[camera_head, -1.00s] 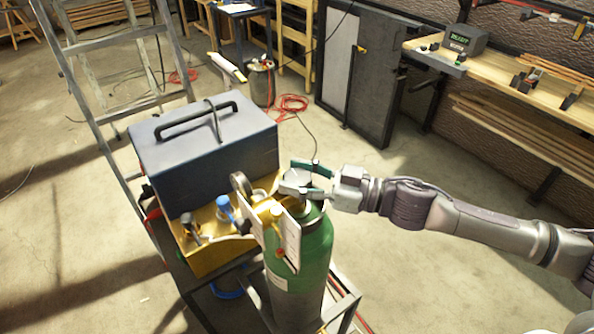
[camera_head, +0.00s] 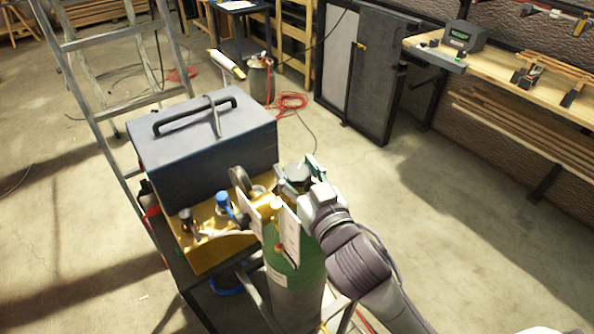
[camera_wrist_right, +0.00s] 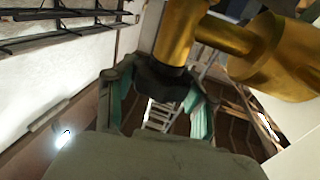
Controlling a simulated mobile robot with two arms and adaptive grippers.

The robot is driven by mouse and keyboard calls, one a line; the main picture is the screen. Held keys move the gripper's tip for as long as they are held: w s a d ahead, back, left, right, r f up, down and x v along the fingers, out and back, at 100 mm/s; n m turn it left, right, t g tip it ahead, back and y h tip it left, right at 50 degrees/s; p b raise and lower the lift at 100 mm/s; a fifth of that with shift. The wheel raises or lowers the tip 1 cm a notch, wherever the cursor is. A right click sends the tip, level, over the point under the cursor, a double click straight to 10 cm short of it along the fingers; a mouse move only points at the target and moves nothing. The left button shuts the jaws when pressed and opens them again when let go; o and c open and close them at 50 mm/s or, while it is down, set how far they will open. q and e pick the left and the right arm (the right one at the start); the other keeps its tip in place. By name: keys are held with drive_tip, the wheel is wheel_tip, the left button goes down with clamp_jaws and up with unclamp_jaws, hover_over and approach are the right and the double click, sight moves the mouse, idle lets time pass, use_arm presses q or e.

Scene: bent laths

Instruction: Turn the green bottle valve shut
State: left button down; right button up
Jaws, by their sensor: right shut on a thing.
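The green bottle (camera_head: 312,262) stands upright on a cart. Its valve has a dark knob (camera_head: 297,172) at the top beside brass fittings (camera_head: 270,203). My right gripper (camera_head: 296,180) is shut on this knob, its green-padded fingers on either side. In the right wrist view, the black knob (camera_wrist_right: 160,80) sits between the two fingers of the right gripper (camera_wrist_right: 155,105), next to the brass valve body (camera_wrist_right: 180,35). The fingers and wrist partly hide the knob in the head view. My left gripper is not in view.
A dark blue welding box (camera_head: 205,135) sits left of the bottle. A gauge with a blue cap (camera_head: 222,198) and white tags (camera_head: 290,235) are close to the gripper. A ladder (camera_head: 90,75) stands behind. The floor right of the bottle (camera_head: 440,210) is clear.

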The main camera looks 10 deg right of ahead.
sight(297, 170)
drive_tip(key=shift+r+m+h, duration=0.1)
drive_tip(key=shift+m+h, duration=0.3)
drive_tip(key=shift+h, duration=0.4)
drive_tip(key=o, duration=1.2)
wheel_tip(297, 170, up, 10)
drive_tip(key=shift+f, duration=0.1)
